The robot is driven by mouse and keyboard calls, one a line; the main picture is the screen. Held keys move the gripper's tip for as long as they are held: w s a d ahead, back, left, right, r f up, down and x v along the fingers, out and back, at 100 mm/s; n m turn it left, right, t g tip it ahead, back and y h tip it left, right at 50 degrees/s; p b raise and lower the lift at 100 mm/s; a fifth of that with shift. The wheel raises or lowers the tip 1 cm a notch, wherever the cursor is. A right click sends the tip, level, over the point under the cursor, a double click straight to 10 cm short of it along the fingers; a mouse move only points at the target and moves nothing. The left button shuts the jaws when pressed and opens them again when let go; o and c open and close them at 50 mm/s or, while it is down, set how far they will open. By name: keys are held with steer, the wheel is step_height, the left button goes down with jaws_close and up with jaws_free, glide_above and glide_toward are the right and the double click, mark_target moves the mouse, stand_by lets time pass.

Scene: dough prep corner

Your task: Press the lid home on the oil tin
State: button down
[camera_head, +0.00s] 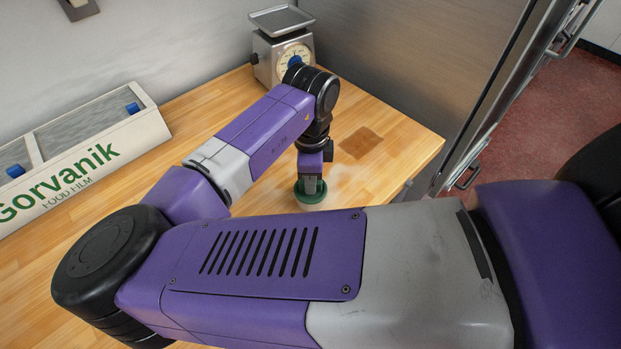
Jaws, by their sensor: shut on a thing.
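The green lid (300,197) is at the far part of the wooden table, right of the picture's middle line of my arm. My gripper (311,188) points down into it and is shut on it. A pale round body, which looks like the oil tin (313,208), shows just under the lid. Its lower part is hidden behind my purple arm. I cannot tell whether the lid sits fully down or level on the tin.
A kitchen scale (268,62) stands at the back of the wooden table (225,110). A food film box (85,150) lies at the left. A steel cabinet (430,60) borders the right.

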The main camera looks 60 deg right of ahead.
jaws_free()
steer(key=shift+f, duration=0.1)
stand_by(0.6)
stand_by(0.3)
steer(key=shift+r+p, duration=1.95)
steer(key=shift+r, duration=0.45)
steer(key=shift+r+p, duration=0.3)
steer(key=shift+r, duration=1.8)
